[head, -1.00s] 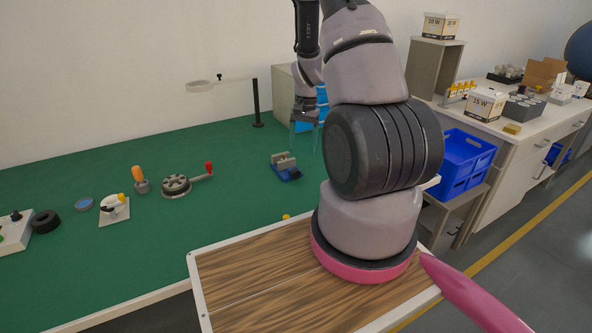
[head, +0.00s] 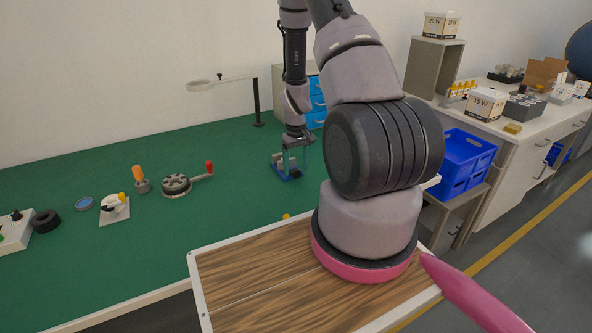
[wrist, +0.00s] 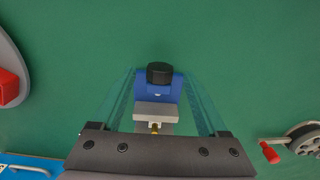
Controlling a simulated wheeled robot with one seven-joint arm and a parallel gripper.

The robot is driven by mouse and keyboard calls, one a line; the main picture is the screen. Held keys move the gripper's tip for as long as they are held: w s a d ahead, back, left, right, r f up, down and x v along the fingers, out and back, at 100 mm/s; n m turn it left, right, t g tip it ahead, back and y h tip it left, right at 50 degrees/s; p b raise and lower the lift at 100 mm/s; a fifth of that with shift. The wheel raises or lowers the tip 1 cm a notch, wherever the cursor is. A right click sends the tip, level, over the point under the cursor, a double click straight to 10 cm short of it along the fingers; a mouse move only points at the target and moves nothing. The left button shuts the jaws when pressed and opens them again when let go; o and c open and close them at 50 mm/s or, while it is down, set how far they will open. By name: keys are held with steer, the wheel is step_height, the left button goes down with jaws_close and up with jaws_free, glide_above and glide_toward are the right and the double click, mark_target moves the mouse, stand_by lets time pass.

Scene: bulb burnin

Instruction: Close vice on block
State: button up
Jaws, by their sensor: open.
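The small vice has a blue base (head: 281,174) and stands on the green bench in the head view, partly behind my gripper. In the wrist view the vice (wrist: 175,88) is centred below me, with a black round knob (wrist: 160,73) at its far end. A pale grey piece (wrist: 155,110) lies across its near part, with a brass-coloured part just nearer; I cannot tell block from jaw. My gripper (head: 297,165) points down over the vice. Its clear fingers (wrist: 159,73) are open, one on each side of the vice, with nothing held.
A round grey device with a red-handled lever (head: 176,185) is left of the vice. A magnifier on a black post (head: 257,103) and a blue drawer unit (head: 315,95) are behind. Bench between them is clear.

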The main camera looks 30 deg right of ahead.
steer(key=shift+f, duration=0.85)
jaws_close()
steer(key=shift+d+y, duration=0.2)
steer(key=shift+y, duration=0.1)
steer(key=shift+d+y, duration=0.25)
steer(key=shift+y, duration=1.15)
steer(key=shift+d+f+y, duration=0.1)
steer(key=shift+y, duration=0.9)
steer(key=shift+d+f+y, duration=0.1)
steer(key=shift+y, duration=0.9)
